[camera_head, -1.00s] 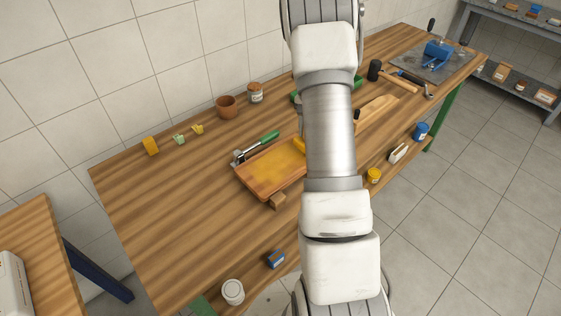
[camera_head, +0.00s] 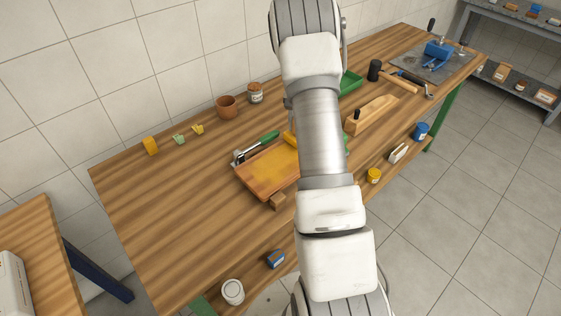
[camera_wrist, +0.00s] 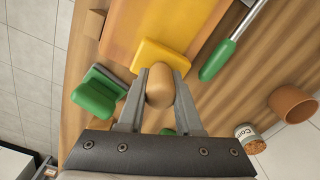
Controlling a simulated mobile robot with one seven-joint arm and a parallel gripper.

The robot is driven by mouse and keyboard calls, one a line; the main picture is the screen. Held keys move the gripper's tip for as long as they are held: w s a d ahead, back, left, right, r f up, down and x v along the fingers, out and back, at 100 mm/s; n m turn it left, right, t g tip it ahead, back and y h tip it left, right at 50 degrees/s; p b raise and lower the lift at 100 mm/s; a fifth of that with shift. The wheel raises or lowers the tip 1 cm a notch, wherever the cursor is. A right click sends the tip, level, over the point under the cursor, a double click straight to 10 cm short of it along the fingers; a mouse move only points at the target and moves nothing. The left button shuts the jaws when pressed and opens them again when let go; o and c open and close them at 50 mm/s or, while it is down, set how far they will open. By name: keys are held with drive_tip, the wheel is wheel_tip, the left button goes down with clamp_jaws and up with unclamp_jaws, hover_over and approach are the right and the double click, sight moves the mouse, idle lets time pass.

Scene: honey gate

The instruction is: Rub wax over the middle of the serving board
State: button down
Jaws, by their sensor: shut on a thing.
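The wooden serving board (camera_head: 255,180) lies on the bench left of my arm, with a yellowish patch on its upper face. The board also shows at the top of the wrist view (camera_wrist: 122,35). My gripper (camera_wrist: 159,86) is shut on the rounded wooden handle (camera_wrist: 160,92) of a yellow block (camera_wrist: 162,57), which looks like the wax applicator. The block is at the board's near end in the wrist view; whether it touches the board I cannot tell. In the head view my arm hides the gripper, and only part of the yellow block (camera_head: 289,138) shows.
A green-handled tool (camera_head: 262,139) lies along the board's far side. A green object (camera_wrist: 98,92) stands left of my fingers in the wrist view. A wooden block (camera_head: 277,201) sits at the board's front edge. The bench's left part is mostly clear.

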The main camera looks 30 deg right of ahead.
drive_tip(key=shift+f, duration=0.55)
drive_tip(key=shift+f, duration=0.2)
drive_tip(key=s+a, duration=0.1)
drive_tip(key=a, duration=0.4)
drive_tip(key=s+a, duration=0.1)
drive_tip(key=a, duration=0.5)
drive_tip(key=s+a, duration=0.1)
drive_tip(key=a, duration=0.5)
drive_tip(key=shift+s+a, duration=0.15)
drive_tip(key=shift+s, duration=0.05)
drive_tip(key=shift+r, duration=1.1)
drive_tip(key=c, duration=1.3)
unclamp_jaws()
clamp_jaws()
